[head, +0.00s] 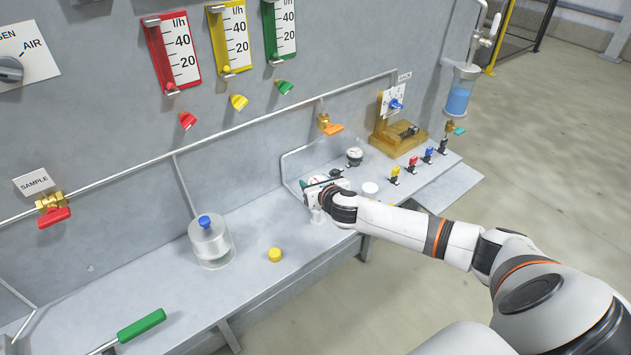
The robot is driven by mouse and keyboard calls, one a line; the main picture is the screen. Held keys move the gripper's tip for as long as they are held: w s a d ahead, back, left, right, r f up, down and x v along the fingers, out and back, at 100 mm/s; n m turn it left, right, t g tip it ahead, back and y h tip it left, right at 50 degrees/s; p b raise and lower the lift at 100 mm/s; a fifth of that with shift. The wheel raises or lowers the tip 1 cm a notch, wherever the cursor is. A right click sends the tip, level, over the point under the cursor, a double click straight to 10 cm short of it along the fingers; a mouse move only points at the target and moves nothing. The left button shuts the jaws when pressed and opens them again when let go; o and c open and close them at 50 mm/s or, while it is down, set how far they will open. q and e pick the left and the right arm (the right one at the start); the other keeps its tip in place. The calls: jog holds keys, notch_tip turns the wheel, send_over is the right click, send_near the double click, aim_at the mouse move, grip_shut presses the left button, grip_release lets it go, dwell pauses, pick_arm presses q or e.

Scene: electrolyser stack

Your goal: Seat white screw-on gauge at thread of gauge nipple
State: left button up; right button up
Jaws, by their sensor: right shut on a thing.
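My right gripper (312,193) reaches in from the right, low over the bench by the clear upright panel. It is shut on a small, pale, round-faced thing (318,180) with a touch of red, which looks like the white screw-on gauge. My gripper and wrist cover much of it. I cannot make out the thread of the gauge nipple, so I cannot tell whether the gauge touches it. Another white-faced round gauge with a dark body (354,156) stands just behind to the right. My left gripper is not in view.
A white disc (370,188) lies right of my wrist. Small coloured valves (412,164) line the bench's right part, before a brass-coloured block (397,140).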

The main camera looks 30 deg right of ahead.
jog(key=shift+p, duration=0.8)
dwell(1.3)
jog(key=shift+f+b, duration=0.85)
jog(key=shift+f, duration=0.2)
jog(key=o, duration=1.1)
jog(key=shift+s, duration=0.1)
jog(key=b+v, duration=0.2)
jog(key=v, duration=1)
jog(key=shift+b, duration=0.3)
jog(key=shift+r, duration=0.15)
